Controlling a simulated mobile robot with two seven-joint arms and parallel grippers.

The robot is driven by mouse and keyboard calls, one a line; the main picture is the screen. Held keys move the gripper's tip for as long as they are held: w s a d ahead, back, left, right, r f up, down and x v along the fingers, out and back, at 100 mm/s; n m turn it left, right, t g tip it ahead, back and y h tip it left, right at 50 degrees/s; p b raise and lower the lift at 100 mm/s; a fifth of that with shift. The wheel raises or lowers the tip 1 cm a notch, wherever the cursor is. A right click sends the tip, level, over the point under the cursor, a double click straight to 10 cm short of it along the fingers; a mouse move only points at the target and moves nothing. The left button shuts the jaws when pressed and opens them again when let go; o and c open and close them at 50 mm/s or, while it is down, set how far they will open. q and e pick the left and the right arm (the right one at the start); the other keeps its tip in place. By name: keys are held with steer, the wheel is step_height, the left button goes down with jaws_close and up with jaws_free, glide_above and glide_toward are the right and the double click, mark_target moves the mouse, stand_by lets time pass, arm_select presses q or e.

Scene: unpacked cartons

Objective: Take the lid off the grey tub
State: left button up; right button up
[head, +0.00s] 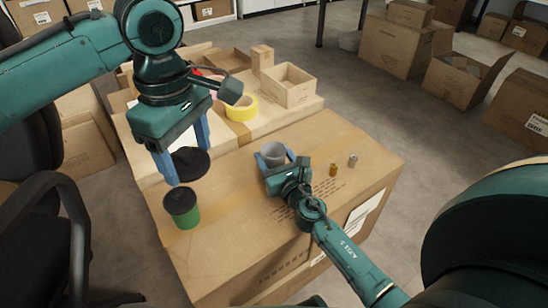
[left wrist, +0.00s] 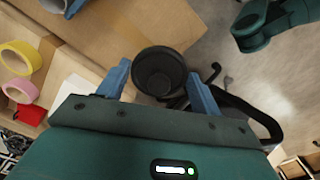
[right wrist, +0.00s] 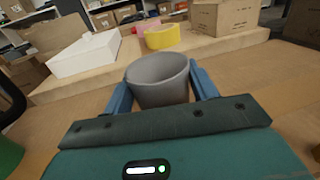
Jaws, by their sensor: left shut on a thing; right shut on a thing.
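The grey tub (head: 272,154) stands upright on the carton top, its mouth uncovered; it also shows in the right wrist view (right wrist: 160,85). My right gripper (head: 275,160) is shut around its sides, one finger on each side. A round black lid (head: 189,163) is held between the fingers of my left gripper (head: 187,160), up and to the left of the grey tub and apart from it. The lid also fills the gap between the fingers in the left wrist view (left wrist: 160,73).
A green tub with a dark top (head: 182,208) stands near the carton's left edge, below my left gripper. Two small cylinders, one brass (head: 333,170) and one grey (head: 353,160), stand right of the grey tub. Yellow tape (head: 241,108) and an open box (head: 289,86) lie behind. The carton's front is clear.

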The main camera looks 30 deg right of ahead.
steer(key=shift+f, duration=0.2)
steer(key=o, duration=1.4)
steer(key=shift+c, duration=0.2)
